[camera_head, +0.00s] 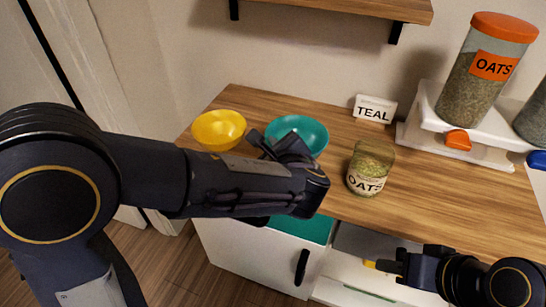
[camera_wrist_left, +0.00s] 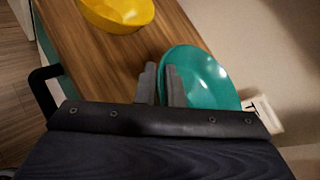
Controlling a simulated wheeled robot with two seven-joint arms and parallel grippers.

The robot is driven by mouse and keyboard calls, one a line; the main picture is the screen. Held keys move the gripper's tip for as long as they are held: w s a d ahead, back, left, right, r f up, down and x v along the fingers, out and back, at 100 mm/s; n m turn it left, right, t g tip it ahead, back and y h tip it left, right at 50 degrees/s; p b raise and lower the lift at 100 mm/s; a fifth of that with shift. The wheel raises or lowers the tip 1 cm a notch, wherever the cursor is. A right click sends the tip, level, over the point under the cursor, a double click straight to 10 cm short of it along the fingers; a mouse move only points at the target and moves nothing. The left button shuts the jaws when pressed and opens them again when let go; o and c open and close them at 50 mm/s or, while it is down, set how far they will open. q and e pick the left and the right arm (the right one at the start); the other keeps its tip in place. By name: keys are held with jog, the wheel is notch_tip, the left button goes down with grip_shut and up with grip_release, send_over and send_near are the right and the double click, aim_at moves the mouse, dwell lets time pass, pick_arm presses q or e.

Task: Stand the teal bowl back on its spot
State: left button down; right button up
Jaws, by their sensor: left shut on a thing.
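The teal bowl (camera_head: 306,130) is at the back of the wooden counter, in front and left of the TEAL sign (camera_head: 374,109). Its open side faces up, and my left gripper hides its near left part. My left gripper (camera_head: 262,146) is shut on its rim. In the left wrist view, the fingers (camera_wrist_left: 161,84) pinch the near edge of the teal bowl (camera_wrist_left: 205,78). I cannot tell whether its base touches the counter. My right gripper (camera_head: 385,266) is low at the right, in front of the cabinet, apart from the bowl; its jaw opening is unclear.
A yellow bowl (camera_head: 218,129) stands left of the teal bowl. A glass oats jar (camera_head: 371,168) stands to the right. A white dispenser stand (camera_head: 490,146) with an orange-lidded oats container (camera_head: 482,72) is further right. A wooden shelf (camera_head: 370,8) hangs above.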

pick_arm(q)
jog(key=shift+w+d+f, duration=0.1)
jog(key=shift+w+f, duration=0.4)
jog(key=shift+f, duration=0.05)
jog(key=shift+w+f+b, duration=0.15)
jog(key=shift+f, duration=0.8)
jog(key=shift+w+f+b, duration=0.15)
jog(key=shift+f, duration=0.8)
jog(key=shift+f, duration=0.15)
jog(key=c, duration=1.5)
grip_release()
jog(key=shift+c, duration=0.2)
